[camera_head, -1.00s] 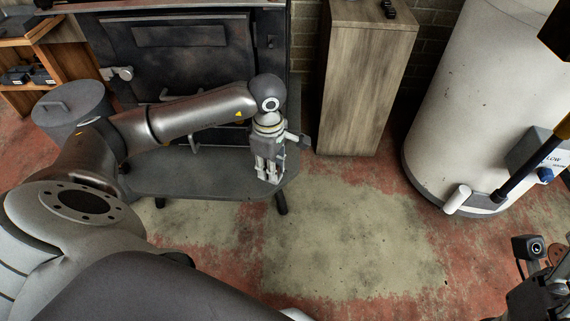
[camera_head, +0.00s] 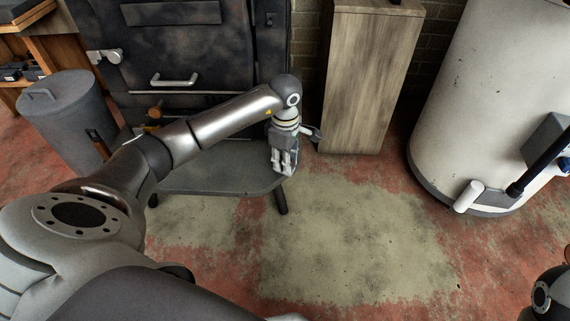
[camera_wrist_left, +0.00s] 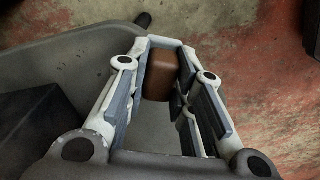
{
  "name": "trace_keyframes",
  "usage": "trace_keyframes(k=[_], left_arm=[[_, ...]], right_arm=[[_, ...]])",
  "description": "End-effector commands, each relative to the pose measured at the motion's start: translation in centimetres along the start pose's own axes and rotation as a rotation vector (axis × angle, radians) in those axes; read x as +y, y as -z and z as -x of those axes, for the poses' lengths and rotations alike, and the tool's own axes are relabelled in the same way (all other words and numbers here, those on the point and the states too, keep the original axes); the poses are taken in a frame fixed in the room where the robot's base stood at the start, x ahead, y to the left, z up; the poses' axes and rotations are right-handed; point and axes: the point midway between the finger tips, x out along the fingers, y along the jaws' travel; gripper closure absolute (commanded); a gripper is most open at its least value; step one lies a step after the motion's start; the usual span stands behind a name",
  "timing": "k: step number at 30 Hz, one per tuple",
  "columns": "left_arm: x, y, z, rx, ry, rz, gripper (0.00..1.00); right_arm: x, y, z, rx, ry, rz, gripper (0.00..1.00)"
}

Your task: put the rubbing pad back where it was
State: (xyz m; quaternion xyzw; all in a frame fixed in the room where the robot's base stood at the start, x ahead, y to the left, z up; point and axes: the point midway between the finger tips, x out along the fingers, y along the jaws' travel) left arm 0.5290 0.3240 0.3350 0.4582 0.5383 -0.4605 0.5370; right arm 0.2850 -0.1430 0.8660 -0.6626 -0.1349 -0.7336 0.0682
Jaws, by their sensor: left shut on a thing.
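My left gripper (camera_head: 283,170) is over the right end of a low grey bench (camera_head: 222,182), fingers pointing down. In the left wrist view it (camera_wrist_left: 167,90) is shut on a brown block, which looks like the rubbing pad (camera_wrist_left: 160,78). The pad sits between the fingers towards their tips. In the head view the fingers hide the pad, and I cannot tell whether it touches the bench. The grey bench top also shows in the wrist view (camera_wrist_left: 75,60). My right gripper is not in view; only a bit of my right arm shows at the lower right.
A dark metal stove or cabinet (camera_head: 190,45) stands behind the bench. A lidded grey bin (camera_head: 62,110) is at left, a wooden cabinet (camera_head: 365,80) at right, a white tank (camera_head: 475,100) farther right. A small orange-brown item (camera_head: 154,115) shows behind my arm. Front floor is clear.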

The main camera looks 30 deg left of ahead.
Motion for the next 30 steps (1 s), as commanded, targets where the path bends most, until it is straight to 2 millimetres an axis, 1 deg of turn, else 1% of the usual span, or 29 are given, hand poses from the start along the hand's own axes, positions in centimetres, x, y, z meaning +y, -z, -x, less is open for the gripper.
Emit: trace_keyframes(k=[7, 11, 12, 16, 17, 26, 30], left_arm=[[0.0, 0.0, 0.0, 0.000, -0.001, 0.000, 1.00], [0.0, 0.0, -0.3, 0.000, -0.001, 0.000, 1.00], [0.0, 0.0, -0.3, 0.000, -0.001, 0.000, 0.75], [0.0, 0.0, -0.3, 0.000, -0.001, 0.000, 0.58], [0.0, 0.0, -0.3, 0.000, -0.001, 0.000, 0.56], [0.0, 0.0, -0.2, 0.000, -0.001, 0.000, 0.56], [0.0, 0.0, 1.0, 0.001, -0.002, 0.000, 0.56]], right_arm=[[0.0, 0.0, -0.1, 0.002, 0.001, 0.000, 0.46], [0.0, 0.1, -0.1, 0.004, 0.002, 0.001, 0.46], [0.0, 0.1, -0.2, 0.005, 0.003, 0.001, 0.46], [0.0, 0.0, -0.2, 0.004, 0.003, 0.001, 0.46], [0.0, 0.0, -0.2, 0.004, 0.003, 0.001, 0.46], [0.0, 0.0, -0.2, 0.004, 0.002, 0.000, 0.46], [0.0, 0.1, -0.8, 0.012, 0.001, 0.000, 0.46]])
